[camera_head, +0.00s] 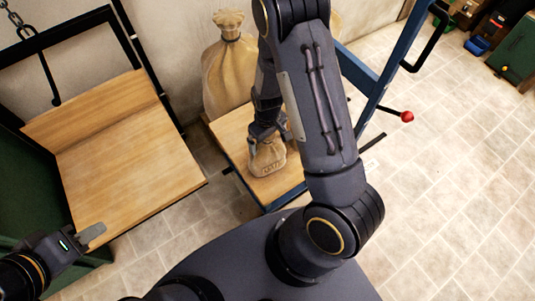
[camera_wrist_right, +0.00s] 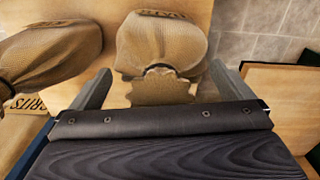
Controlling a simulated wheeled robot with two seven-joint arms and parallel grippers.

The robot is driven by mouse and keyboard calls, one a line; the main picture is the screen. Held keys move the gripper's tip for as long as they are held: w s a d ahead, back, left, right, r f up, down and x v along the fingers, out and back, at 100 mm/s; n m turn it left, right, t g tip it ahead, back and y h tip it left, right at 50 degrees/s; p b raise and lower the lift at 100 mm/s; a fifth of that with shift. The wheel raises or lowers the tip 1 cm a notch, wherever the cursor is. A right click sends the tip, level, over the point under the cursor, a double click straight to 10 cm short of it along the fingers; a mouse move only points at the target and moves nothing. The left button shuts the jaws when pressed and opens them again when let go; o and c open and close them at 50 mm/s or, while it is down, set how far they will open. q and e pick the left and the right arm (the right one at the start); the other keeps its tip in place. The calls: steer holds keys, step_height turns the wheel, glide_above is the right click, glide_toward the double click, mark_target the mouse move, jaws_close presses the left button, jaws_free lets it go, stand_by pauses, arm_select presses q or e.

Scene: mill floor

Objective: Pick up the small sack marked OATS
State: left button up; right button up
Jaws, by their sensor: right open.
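The small tan sack (camera_head: 267,160) stands on the wooden platform, its dark lettering facing the front and hard to read at this size. My right gripper (camera_head: 264,132) is over its top. In the right wrist view the sack (camera_wrist_right: 160,45) lies between the open fingers of my right gripper (camera_wrist_right: 162,88), with its gathered neck nearest the palm and lettering at its far edge. A gap shows between the neck and each finger. My left gripper (camera_head: 90,235) is at the lower left, away from the sack; only one flat finger shows clearly.
A large tied sack (camera_head: 228,75) stands behind the small one. In the right wrist view another sack (camera_wrist_right: 50,50) lies close on the left. The wooden platform (camera_head: 232,138) has a blue frame (camera_head: 360,75).

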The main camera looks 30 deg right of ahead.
steer(key=c, duration=1.9)
steer(key=shift+r, duration=0.2)
steer(key=shift+c, duration=0.2)
